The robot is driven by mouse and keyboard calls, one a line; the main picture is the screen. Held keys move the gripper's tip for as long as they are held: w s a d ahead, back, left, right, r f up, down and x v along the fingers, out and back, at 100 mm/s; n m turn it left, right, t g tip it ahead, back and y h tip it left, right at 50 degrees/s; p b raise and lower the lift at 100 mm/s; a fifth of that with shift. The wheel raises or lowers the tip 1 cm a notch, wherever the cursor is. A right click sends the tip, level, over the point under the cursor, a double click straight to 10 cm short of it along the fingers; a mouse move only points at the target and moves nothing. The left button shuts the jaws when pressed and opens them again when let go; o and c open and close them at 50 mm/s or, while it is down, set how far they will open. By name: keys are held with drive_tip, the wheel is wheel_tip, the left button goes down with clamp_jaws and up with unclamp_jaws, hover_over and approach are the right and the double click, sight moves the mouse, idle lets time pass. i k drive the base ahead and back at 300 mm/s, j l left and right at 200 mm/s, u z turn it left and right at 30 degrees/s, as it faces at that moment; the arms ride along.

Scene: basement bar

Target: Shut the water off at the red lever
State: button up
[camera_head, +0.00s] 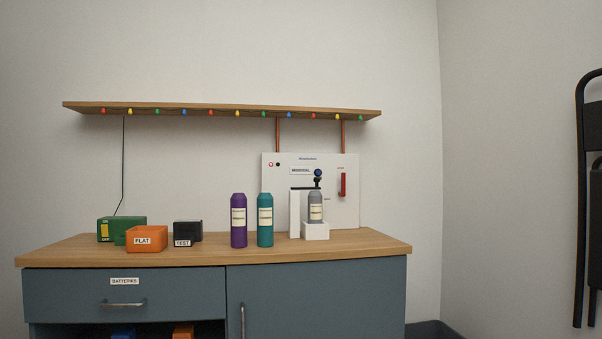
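The red lever (343,185) is on the right side of a white panel (346,213) that stands at the back of the counter against the wall. The lever looks upright, with tiny unreadable labels above and below it. Copper pipes (343,136) run from the panel's top up to the shelf. A grey bottle (315,206) stands in a white holder (315,231) in front of the panel, to the left of the lever, under a black and blue fitting (318,175). My gripper is not in view.
A purple bottle (238,220) and a teal bottle (265,220) stand left of the holder. A shelf (220,108) with lights hangs above. The counter's right end (385,244) is clear.

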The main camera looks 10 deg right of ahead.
sight(343, 184)
drive_tip(key=i+j, duration=0.6)
drive_tip(key=i, duration=0.15)
drive_tip(key=i+l+z, duration=0.25)
drive_tip(key=i+l, duration=0.15)
drive_tip(key=i+l+z, duration=0.25)
drive_tip(key=i, duration=0.3)
drive_tip(key=l, duration=0.1)
